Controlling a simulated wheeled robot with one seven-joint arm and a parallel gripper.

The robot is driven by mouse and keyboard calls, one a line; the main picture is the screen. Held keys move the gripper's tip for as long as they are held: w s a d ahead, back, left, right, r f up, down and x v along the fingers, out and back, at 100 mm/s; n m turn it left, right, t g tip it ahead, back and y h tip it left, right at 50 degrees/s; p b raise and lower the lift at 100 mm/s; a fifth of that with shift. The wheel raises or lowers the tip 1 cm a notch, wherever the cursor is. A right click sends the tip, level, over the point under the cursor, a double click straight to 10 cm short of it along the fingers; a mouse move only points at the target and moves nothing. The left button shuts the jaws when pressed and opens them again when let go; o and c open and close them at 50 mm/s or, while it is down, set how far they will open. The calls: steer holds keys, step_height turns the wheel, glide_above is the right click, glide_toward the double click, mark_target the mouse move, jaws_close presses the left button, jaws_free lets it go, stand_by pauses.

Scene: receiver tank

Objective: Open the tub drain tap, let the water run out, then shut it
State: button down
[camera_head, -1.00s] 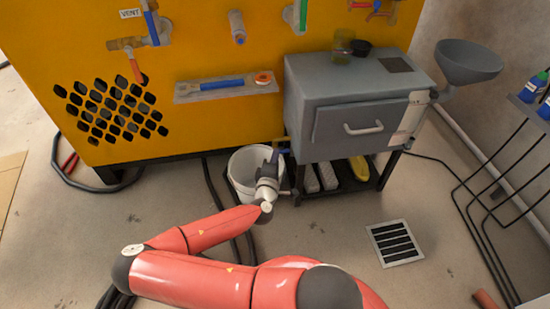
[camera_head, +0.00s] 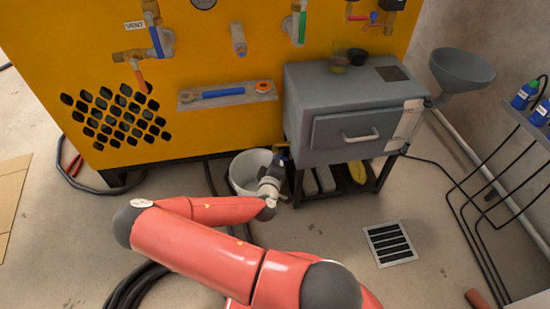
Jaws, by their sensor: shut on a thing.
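The tub is the grey metal box (camera_head: 338,80) on a dark stand, right of the yellow machine. Its drain tap (camera_head: 282,150), with a blue part showing, sits low at the tub's left front edge. My gripper (camera_head: 279,160) is at this tap and shut on it, as far as the small view shows. The fingertips are small and partly hidden by my wrist. A white bucket (camera_head: 240,172) stands on the floor just left of and below the tap, partly behind my wrist. I cannot see any water stream or the water level.
The yellow machine (camera_head: 218,65) with valves and a shelf stands behind. A grey funnel (camera_head: 463,66) is right of the tub. Under the tub a low shelf holds a yellow item (camera_head: 357,172). A floor grate (camera_head: 389,244) lies at the right, and black hoses (camera_head: 128,285) lie at the left.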

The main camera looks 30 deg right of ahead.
steer(key=shift+d+r+m+y+p, duration=0.15)
steer(key=shift+m+y+p, duration=0.6)
steer(key=shift+m, duration=0.5)
steer(key=shift+d+r+m+y+p, duration=0.1)
steer(key=shift+m+y+p, duration=0.6)
steer(key=shift+m, duration=0.55)
steer(key=shift+a, duration=0.1)
steer(key=c, duration=1.5)
jaws_free()
steer(key=shift+v, duration=3.9)
